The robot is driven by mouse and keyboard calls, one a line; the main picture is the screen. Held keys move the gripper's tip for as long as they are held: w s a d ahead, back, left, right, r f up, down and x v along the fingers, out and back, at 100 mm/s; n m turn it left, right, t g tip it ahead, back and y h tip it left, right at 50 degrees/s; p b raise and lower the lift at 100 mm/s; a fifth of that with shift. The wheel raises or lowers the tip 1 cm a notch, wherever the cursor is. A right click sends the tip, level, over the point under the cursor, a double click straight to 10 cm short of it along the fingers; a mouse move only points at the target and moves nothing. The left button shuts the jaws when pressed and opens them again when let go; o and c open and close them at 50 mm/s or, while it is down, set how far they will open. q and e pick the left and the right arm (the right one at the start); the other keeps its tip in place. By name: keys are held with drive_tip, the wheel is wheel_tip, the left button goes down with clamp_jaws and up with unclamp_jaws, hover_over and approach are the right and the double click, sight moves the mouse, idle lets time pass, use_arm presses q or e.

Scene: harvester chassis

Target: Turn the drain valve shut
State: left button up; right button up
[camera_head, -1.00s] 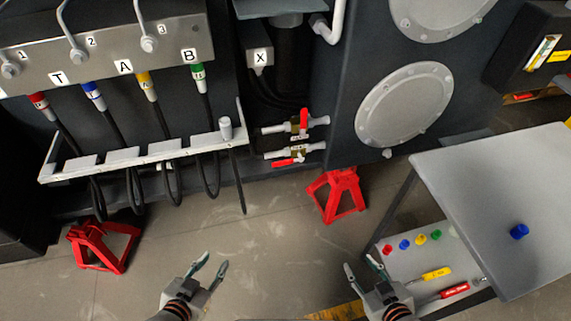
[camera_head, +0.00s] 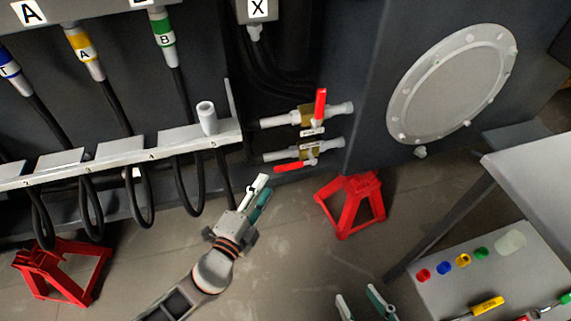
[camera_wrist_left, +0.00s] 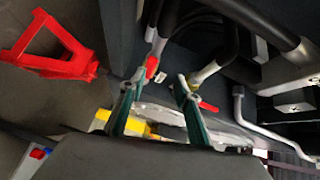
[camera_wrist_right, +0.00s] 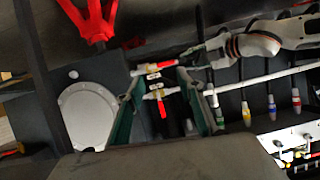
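Two valves with red handles sit on short pipes low on the chassis; their labels are too small to read, so I cannot tell which is the drain valve. The upper valve (camera_head: 308,116) has its handle up, across its pipe. The lower valve (camera_head: 307,152) has its handle pointing left, roughly along its pipe. Both show in the right wrist view, the upper (camera_wrist_right: 160,93) and lower (camera_wrist_right: 152,69). My left gripper (camera_head: 263,193) is open and empty, below and left of the lower valve, apart from it. My right gripper (camera_head: 359,303) is open and empty at the bottom edge.
A hose rack (camera_head: 120,155) with hanging black hoses is left of the valves. Red stands (camera_head: 350,204) and (camera_head: 62,270) are on the floor. A grey table (camera_head: 535,165), with coloured caps and tools on its lower shelf (camera_head: 450,290), is at right.

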sight(284, 170)
use_arm(q)
drive_tip(key=shift+w+d+f+m+h+b, duration=0.25)
drive_tip(key=shift+w+d+f+m+b, duration=0.25)
drive_tip(key=shift+w+d, duration=0.8)
drive_tip(key=shift+w+d+f+m+h+b, duration=0.3)
drive_tip(key=shift+w+d+m, duration=0.35)
drive_tip(key=shift+w, duration=1.3)
drive_tip(key=shift+w+d+f+m+h+b, duration=0.3)
drive_tip(key=shift+w+d+m, duration=0.25)
drive_tip(key=shift+w+d, duration=0.75)
drive_tip(key=shift+w+a, duration=0.3)
drive_tip(key=shift+a, duration=0.05)
clamp_jaws()
